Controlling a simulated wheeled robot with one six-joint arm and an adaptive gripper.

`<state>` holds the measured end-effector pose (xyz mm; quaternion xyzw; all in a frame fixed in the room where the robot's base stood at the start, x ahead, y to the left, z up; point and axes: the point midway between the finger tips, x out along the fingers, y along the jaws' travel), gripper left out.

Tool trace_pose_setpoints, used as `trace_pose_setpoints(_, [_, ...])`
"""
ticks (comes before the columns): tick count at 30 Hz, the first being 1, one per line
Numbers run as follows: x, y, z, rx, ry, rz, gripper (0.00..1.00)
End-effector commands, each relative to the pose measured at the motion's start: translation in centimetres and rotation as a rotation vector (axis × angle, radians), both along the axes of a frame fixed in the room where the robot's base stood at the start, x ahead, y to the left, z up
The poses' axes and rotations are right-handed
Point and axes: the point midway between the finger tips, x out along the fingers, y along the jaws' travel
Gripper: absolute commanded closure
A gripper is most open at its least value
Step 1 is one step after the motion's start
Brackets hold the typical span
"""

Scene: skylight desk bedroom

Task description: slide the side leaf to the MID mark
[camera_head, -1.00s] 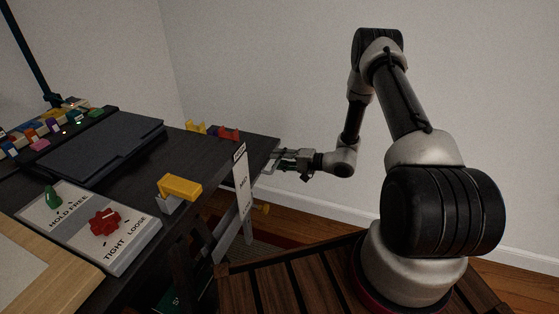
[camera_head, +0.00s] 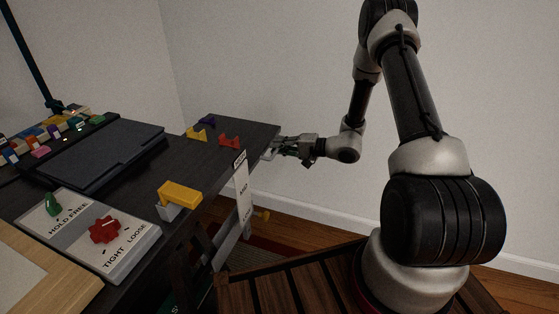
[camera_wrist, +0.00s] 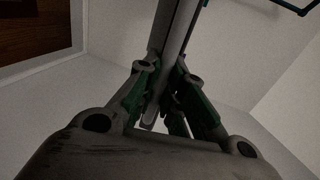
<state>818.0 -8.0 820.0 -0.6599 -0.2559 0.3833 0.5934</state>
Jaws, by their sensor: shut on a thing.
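The dark side leaf (camera_head: 252,133) is the right end of the black desk top, level with it or nearly so in the head view. My gripper (camera_head: 279,147) is shut on the leaf's right edge near its far corner. In the wrist view my gripper's fingers (camera_wrist: 160,95) close around a grey bar-like edge (camera_wrist: 176,40). A white marked strip (camera_head: 243,190) hangs upright at the leaf's near edge. Its lettering is too small to read surely, so I cannot tell which mark the leaf is at.
A plate with a green knob (camera_head: 53,205) and a red knob (camera_head: 105,229), lettered HOLD, FREE, TIGHT and LOOSE, lies at left. A yellow-topped clamp (camera_head: 179,193) sits on the front edge. Yellow (camera_head: 198,134), red (camera_head: 229,141) and purple (camera_head: 207,120) pieces stand at the far side.

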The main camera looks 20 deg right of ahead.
Motion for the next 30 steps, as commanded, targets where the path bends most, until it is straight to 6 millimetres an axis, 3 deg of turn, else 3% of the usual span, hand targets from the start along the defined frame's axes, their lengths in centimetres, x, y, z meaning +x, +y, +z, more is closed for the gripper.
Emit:
trace_pose_setpoints(3, [0.0, -0.1, 1.2, 0.000, -0.002, -0.002, 1.00])
trace_pose_setpoints(12, [0.0, -0.1, 1.3, 0.000, 0.001, -0.002, 1.00])
trace_pose_setpoints(13, [0.0, -0.1, 1.3, 0.000, 0.001, -0.002, 0.86])
trace_pose_setpoints(16, [0.0, -0.1, 1.3, 0.000, 0.001, -0.002, 0.68])
trace_pose_setpoints(26, [-0.1, -0.1, 1.3, 0.000, 0.001, -0.001, 0.67])
trace_pose_setpoints(30, [-0.8, -1.3, 1.5, 0.000, 0.002, -0.003, 0.67])
